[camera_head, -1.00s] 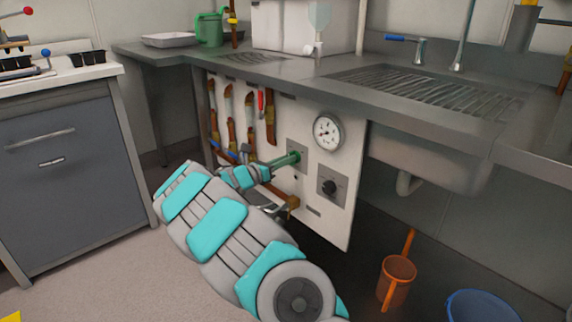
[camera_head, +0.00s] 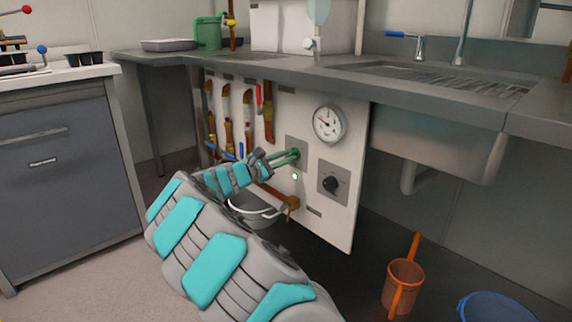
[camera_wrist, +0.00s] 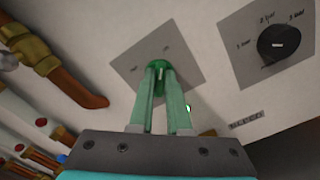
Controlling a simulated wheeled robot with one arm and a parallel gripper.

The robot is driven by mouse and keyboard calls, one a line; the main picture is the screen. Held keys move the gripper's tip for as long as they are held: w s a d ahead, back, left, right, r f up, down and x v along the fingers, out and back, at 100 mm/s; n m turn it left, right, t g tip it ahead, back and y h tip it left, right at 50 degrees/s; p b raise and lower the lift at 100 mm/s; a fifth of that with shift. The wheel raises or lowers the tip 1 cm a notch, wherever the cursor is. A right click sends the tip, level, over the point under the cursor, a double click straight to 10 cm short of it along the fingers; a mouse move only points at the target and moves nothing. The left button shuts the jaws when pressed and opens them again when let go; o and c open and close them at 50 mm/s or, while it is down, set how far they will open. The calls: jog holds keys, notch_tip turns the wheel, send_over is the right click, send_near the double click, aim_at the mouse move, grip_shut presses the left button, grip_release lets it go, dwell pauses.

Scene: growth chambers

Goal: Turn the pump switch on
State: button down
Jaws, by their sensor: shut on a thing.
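The pump switch shows as a green part (camera_wrist: 158,64) on a square grey plate (camera_wrist: 186,48) in the wrist view. The plate (camera_head: 303,146) is on the white panel under the counter in the head view. My gripper (camera_head: 293,155) reaches the panel from the left. Its two green fingers (camera_wrist: 160,72) are shut on the switch, their tips close to the plate. The fingers hide part of the switch, and the small plate labels are too blurred to read. A small pale-green light (camera_head: 294,176) shows below the plate, also partly visible beside the right finger (camera_wrist: 187,107).
A black dial (camera_head: 331,184) sits right of the switch, with a round gauge (camera_head: 328,124) above it. Brown pipes (camera_head: 247,108) run down the panel's left. An orange container (camera_head: 403,285) stands on the floor at right.

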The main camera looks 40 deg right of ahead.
jog(key=shift+f+m+b, duration=0.1)
jog(key=shift+m+b, duration=0.35)
jog(key=shift+m, duration=0.15)
jog(key=c, duration=0.9)
grip_release()
jog(key=shift+o, duration=0.2)
jog(key=a, duration=0.7)
jog(key=shift+s+a+p, duration=0.35)
jog(key=shift+a, duration=0.05)
